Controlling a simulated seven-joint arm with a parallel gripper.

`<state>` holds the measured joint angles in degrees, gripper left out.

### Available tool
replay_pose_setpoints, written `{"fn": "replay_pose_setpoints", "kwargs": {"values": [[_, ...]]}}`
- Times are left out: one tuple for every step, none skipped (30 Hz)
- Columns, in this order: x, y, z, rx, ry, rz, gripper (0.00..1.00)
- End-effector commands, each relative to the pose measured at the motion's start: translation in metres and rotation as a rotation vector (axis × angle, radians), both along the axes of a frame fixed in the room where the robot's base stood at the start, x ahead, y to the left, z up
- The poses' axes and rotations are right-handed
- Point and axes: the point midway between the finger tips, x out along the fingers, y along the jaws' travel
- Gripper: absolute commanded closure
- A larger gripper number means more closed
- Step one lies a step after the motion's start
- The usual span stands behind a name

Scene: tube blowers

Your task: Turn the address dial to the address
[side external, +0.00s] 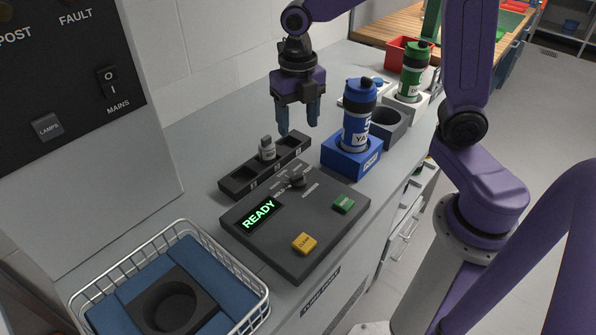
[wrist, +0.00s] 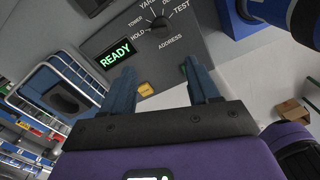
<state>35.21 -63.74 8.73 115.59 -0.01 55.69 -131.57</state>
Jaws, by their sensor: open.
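The address dial (side external: 297,180) is a small dark knob on the sloped grey control panel (side external: 330,199). In the wrist view the dial (wrist: 160,25) has labels around it, including HOLD, TOWER, YARD and TEST, with ADDRESS below; I cannot tell exactly which label its pointer is on. The green display (side external: 259,214) reads READY. My gripper (side external: 298,128) hangs above and behind the panel, pointing down, with its blue fingers apart and nothing between them. In the wrist view its fingertips (wrist: 163,78) show below the dial, apart from it.
A black rack (side external: 265,166) with a small grey piece stands behind the panel. A blue bottle (side external: 357,125) stands in a blue holder to the right. The panel also has yellow (side external: 304,243) and green (side external: 344,204) buttons. A wire basket (side external: 247,279) sits at front left.

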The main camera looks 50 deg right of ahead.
Motion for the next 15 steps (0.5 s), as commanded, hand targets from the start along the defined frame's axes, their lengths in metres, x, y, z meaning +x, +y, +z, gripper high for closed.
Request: {"fn": "replay_pose_setpoints", "kwargs": {"values": [[-0.001,-0.001,-0.010,-0.003,0.006,0.000,0.40],[-0.001,-0.001,-0.016,-0.003,0.005,-0.001,0.40],[-0.001,-0.001,-0.024,-0.003,0.005,-0.002,0.40],[-0.001,-0.001,-0.029,-0.003,0.006,-0.002,0.40],[-0.002,-0.001,-0.035,-0.004,0.007,-0.001,0.40],[-0.001,0.000,-0.043,-0.003,0.005,-0.001,0.40],[-0.001,-0.001,-0.048,-0.003,0.005,-0.002,0.40],[-0.001,-0.001,-0.054,-0.003,0.005,-0.002,0.40],[-0.002,-0.001,-0.061,-0.003,0.006,-0.002,0.40],[-0.002,-0.001,-0.067,-0.003,0.005,-0.002,0.40],[-0.002,-0.001,-0.073,-0.004,0.007,-0.001,0.40],[-0.001,0.000,-0.080,-0.003,0.005,-0.002,0.40],[-0.001,-0.001,-0.085,-0.003,0.005,-0.002,0.40],[-0.002,-0.001,-0.091,-0.003,0.005,-0.002,0.40],[-0.001,-0.001,-0.097,-0.002,0.005,-0.002,0.40]]}}
